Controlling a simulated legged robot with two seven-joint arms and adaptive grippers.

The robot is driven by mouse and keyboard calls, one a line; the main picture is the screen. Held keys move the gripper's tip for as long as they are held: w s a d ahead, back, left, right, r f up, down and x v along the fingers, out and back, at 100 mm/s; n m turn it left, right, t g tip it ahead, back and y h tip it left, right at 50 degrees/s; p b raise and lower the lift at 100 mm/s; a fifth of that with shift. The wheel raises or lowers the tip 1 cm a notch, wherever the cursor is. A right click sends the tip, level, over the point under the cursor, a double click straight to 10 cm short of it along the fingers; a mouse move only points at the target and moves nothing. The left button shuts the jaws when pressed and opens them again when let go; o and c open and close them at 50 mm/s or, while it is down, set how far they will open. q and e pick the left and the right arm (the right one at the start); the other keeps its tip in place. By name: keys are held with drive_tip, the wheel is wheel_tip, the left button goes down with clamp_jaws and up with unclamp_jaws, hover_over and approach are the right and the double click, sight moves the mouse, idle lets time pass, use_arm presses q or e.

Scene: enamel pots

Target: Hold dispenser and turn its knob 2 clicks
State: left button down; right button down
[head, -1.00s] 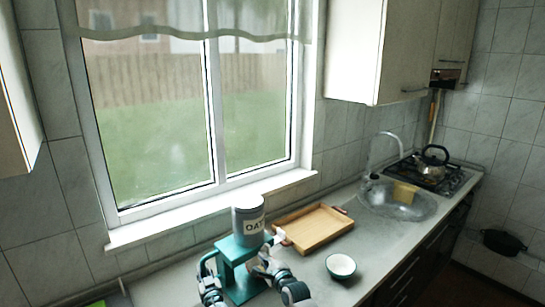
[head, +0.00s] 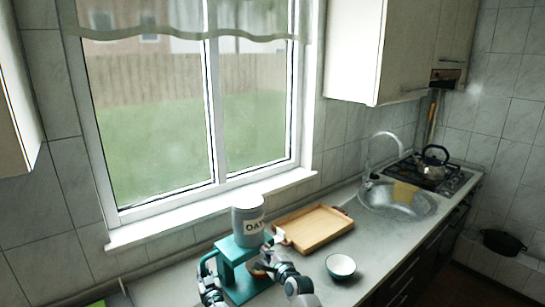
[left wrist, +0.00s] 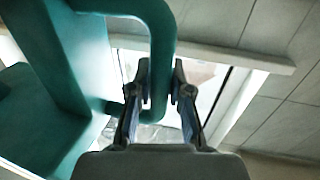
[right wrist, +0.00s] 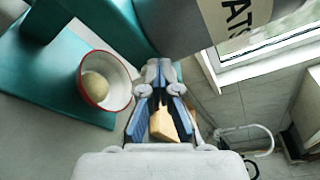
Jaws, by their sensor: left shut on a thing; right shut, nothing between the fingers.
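The teal dispenser (head: 226,257) stands on the counter with a grey canister (head: 246,225) labelled for oats on top. Its pale knob (head: 279,237) sticks out on the right side. My left gripper (head: 205,276) is shut on the dispenser's side handle (left wrist: 163,45), its fingers on either side of the tube in the left wrist view. My right gripper (right wrist: 160,75) is shut and empty, close to the dispenser's right side below the canister. I cannot tell whether it touches the knob. A small red-rimmed bowl (right wrist: 122,90) with a beige mound sits on the dispenser base.
A wooden tray (head: 312,228) lies right of the dispenser. A bowl with a green outside (head: 341,266) stands in front of it. The sink (head: 400,203), stove and kettle (head: 432,162) are further right. The window wall is close behind.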

drive_tip(key=shift+r, duration=0.1)
idle(0.3)
drive_tip(key=shift+s+a+r, duration=0.2)
drive_tip(key=shift+s, duration=0.15)
use_arm(q)
drive_tip(key=shift+r, duration=0.1)
use_arm(e)
drive_tip(key=shift+s+d, duration=2)
drive_tip(key=shift+s, duration=0.2)
drive_tip(key=shift+w+a+f, duration=0.45)
drive_tip(key=shift+w+a, duration=0.1)
drive_tip(key=shift+a, duration=0.4)
drive_tip(key=shift+w+a+f, duration=0.45)
drive_tip(key=shift+w+a, duration=0.15)
drive_tip(key=shift+a, duration=0.3)
drive_tip(key=shift+w+a+f, duration=0.45)
drive_tip(key=shift+w+a, duration=0.1)
drive_tip(key=shift+a, duration=0.4)
drive_tip(key=shift+w+d+f, duration=0.1)
drive_tip(key=shift+w+d, duration=0.3)
drive_tip(key=shift+d, duration=0.1)
